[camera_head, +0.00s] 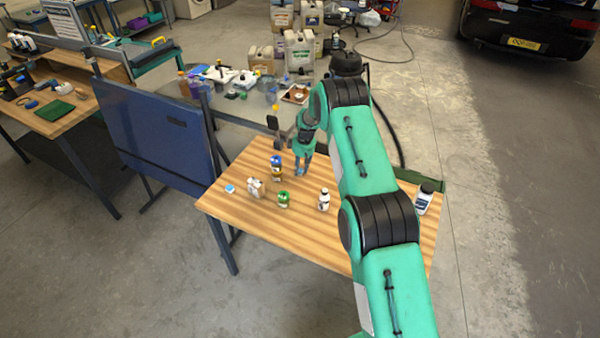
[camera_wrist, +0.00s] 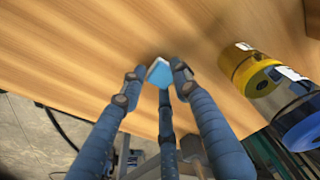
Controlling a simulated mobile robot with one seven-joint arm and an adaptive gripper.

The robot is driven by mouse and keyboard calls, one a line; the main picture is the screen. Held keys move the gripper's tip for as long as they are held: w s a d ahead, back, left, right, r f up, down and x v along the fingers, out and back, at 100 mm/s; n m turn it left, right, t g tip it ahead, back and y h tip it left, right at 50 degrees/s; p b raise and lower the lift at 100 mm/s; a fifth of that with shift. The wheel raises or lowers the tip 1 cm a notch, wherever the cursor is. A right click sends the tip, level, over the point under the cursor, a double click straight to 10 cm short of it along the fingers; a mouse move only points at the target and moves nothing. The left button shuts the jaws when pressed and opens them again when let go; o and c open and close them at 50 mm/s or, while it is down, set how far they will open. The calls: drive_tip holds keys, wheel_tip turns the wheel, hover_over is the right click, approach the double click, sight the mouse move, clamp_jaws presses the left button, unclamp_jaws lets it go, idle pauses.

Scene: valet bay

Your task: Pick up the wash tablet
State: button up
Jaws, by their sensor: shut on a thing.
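A small wash tablet (camera_wrist: 160,73), pale blue and white, sits between the fingertips of my gripper (camera_wrist: 158,76) in the wrist view. My gripper is shut on it, just over the wooden table top. In the head view my gripper (camera_head: 302,172) points down at the table's far side, right of a bottle with a blue cap (camera_head: 276,168). The tablet is too small to tell apart from the fingers there.
A small blue-and-white piece (camera_head: 230,188) lies near the left edge of the wooden table (camera_head: 305,235). A white jug (camera_head: 255,188), a green-capped bottle (camera_head: 283,200) and a white bottle (camera_head: 324,200) stand nearby. The front middle is clear.

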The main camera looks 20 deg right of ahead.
sight(300, 169)
idle(0.3)
drive_tip(key=shift+r, duration=0.55)
drive_tip(key=r, duration=0.2)
drive_tip(key=shift+s+r, duration=0.2)
drive_tip(key=shift+r, duration=0.1)
drive_tip(key=s, duration=0.5)
drive_tip(key=s+a+p, duration=0.1)
drive_tip(key=s, duration=0.4)
drive_tip(key=s+a+r, duration=0.1)
drive_tip(key=s, duration=0.4)
drive_tip(key=shift+s+r, duration=0.1)
drive_tip(key=shift+s, duration=0.15)
drive_tip(key=shift+r, duration=0.1)
